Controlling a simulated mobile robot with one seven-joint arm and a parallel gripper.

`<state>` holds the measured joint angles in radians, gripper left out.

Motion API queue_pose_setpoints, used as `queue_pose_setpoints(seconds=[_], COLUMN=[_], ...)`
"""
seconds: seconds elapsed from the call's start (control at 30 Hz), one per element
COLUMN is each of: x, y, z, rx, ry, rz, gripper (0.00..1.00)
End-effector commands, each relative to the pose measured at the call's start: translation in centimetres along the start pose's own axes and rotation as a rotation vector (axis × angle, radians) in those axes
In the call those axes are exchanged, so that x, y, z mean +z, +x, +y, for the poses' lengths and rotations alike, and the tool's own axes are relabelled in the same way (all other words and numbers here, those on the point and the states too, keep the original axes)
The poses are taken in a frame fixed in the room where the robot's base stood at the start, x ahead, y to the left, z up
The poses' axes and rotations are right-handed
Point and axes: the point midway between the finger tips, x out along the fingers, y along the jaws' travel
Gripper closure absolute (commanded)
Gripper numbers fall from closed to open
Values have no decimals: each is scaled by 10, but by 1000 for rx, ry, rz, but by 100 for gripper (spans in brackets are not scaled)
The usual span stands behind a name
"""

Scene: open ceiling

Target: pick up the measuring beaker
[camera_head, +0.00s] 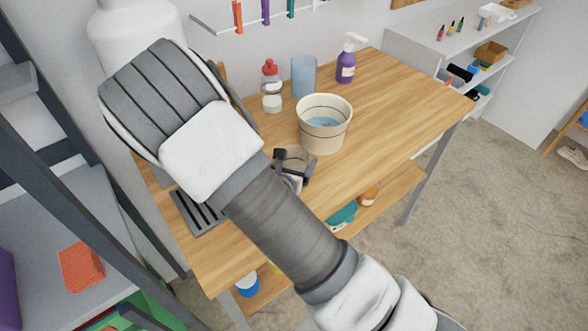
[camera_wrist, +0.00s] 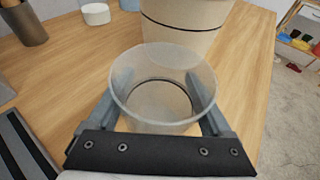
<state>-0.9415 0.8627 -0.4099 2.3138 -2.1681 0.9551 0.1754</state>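The measuring beaker (camera_wrist: 160,98) is a clear, round, upright vessel with a dark ring near its bottom. It shows between the two fingers of my gripper (camera_wrist: 158,105) in the wrist view. One finger lies along each side of its wall, and whether they press on it is not clear. In the head view the beaker (camera_head: 291,160) is partly hidden behind my gripper (camera_head: 294,168), near the front edge of the wooden table (camera_head: 395,95). Whether its base touches the table cannot be told.
A cream bucket (camera_head: 324,135) with blue contents stands close behind the beaker. A red-capped bottle (camera_head: 271,90), a blue cylinder (camera_head: 303,77) and a purple spray bottle (camera_head: 346,67) stand farther back. A grooved dark tray (camera_head: 198,212) lies to the left. The table's right part is clear.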

Motion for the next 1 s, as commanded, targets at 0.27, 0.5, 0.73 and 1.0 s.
queue_pose_setpoints(seconds=[0.27, 0.5, 0.73, 1.0], x=[0, 3, 20, 57], y=[0, -1, -7, -17], z=[0, 0, 0, -32], rx=[0, 0, 0, -6], ry=[0, 1, 5, 5], rz=[0, 0, 0, 1], gripper=[69, 69, 69, 69])
